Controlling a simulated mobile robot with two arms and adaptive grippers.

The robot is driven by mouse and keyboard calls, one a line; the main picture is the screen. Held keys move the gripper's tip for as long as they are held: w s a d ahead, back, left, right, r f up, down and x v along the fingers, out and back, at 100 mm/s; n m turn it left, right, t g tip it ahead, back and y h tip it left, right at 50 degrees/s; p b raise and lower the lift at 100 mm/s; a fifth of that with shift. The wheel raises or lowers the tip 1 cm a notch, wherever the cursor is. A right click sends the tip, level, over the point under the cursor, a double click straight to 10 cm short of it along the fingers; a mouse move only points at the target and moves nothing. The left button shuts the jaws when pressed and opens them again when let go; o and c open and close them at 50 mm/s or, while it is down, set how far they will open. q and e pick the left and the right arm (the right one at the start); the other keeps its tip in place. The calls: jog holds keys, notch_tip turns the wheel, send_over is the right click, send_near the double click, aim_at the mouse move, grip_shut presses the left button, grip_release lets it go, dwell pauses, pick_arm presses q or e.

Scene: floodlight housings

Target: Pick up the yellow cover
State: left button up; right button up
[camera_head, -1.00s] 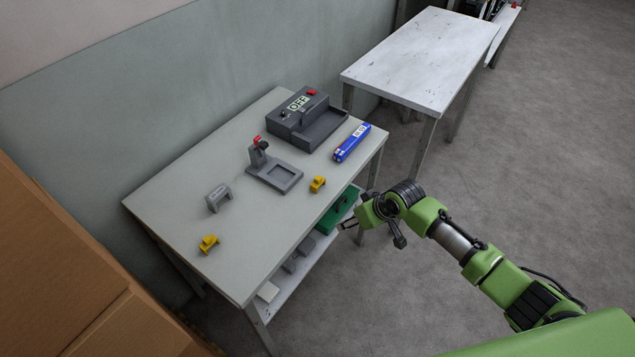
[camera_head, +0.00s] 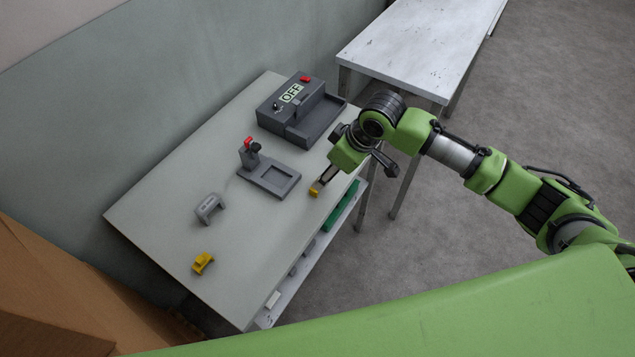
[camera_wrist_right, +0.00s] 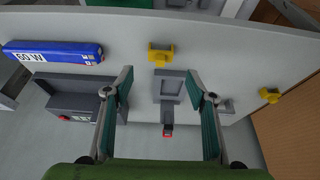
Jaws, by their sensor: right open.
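Two yellow pieces lie on the grey table. One yellow cover (camera_head: 203,263) lies near the table's left front part and shows at the right of the right wrist view (camera_wrist_right: 270,95). The other yellow cover (camera_head: 314,190) is by the table's right edge, partly hidden by my right gripper (camera_head: 322,183). In the right wrist view this cover (camera_wrist_right: 160,54) lies ahead, between and beyond the two spread fingers. My right gripper (camera_wrist_right: 163,88) is open and empty, above the table. My left gripper is not in view.
A grey clamp fixture (camera_head: 268,175) with a red-tipped part stands mid-table. A grey bracket (camera_head: 210,208) stands left of it. A dark box reading OFF (camera_head: 295,108) is at the back. A blue box (camera_wrist_right: 52,54) lies near the gripper. A white table (camera_head: 420,45) stands behind.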

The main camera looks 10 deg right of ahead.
jog(key=x, duration=0.3)
jog(key=shift+w, duration=0.4)
jog(key=shift+f+p, duration=0.25)
jog(key=shift+p, duration=0.05)
jog(key=x, duration=0.3)
jog(key=shift+s+a+f+p, duration=0.15)
jog(key=shift+a+f+p, duration=0.15)
jog(key=shift+p, duration=0.1)
jog(key=shift+a+f, duration=0.15)
jog(key=shift+f, duration=0.3)
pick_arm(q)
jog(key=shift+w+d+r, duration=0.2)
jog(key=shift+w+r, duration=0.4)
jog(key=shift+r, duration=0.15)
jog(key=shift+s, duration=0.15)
pick_arm(e)
jog(key=c, duration=0.9)
